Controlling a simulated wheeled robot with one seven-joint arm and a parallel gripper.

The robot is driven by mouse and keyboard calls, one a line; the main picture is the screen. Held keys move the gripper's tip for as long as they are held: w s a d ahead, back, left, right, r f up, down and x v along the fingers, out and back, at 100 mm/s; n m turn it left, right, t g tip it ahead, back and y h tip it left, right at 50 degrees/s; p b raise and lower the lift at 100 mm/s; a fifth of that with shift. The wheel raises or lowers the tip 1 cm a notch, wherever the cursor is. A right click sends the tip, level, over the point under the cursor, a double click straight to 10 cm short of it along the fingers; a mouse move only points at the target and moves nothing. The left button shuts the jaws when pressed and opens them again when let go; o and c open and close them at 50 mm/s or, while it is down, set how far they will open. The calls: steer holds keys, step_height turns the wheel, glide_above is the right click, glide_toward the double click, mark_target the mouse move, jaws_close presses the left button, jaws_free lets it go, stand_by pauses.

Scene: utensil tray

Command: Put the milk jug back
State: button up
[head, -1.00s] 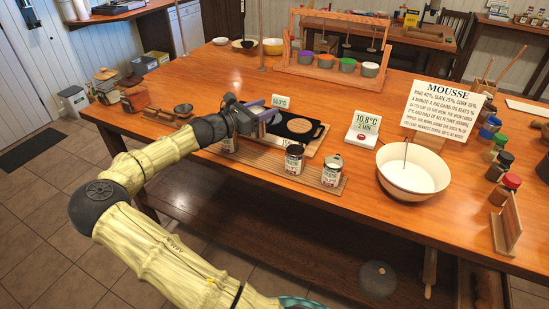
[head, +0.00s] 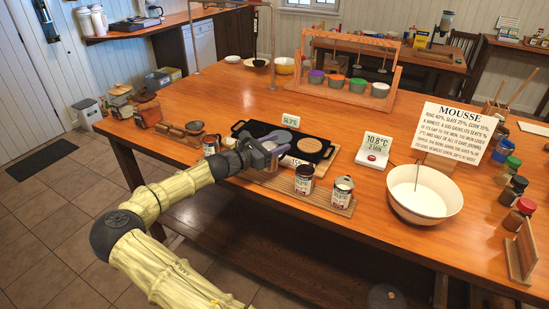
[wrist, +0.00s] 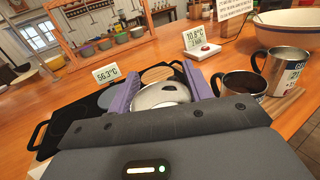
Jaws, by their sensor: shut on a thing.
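My gripper (wrist: 162,92) has purple fingers shut on a round metal jug (wrist: 162,96), with its pale inside showing in the wrist view. In the head view my gripper (head: 268,149) and the jug (head: 271,164) are at the slatted wooden mat (head: 325,202), in front of the black griddle (head: 267,130). The jug is between a labelled can-like jug (head: 211,145) on the left and two more labelled jugs, a dark-filled one (head: 304,181) and a pale-topped one (head: 342,192), on the right. I cannot tell whether the held jug's base touches the mat.
A 56.3°C display (head: 290,121) stands behind the griddle and a 10.8°C display (head: 373,152) to its right. A cream bowl (head: 424,200) and a MOUSSE sign (head: 456,130) are farther right. A rack with coloured pots (head: 357,87) stands behind.

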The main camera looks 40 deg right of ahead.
steer(key=shift+f, duration=0.15)
steer(key=shift+s, duration=0.2)
steer(key=shift+d, duration=0.15)
steer(key=shift+s+f, duration=0.1)
steer(key=shift+f, duration=0.2)
step_height(320, 180, down, 2)
steer(key=shift+f, duration=0.55)
steer(key=shift+f, duration=0.1)
steer(key=o, duration=1.2)
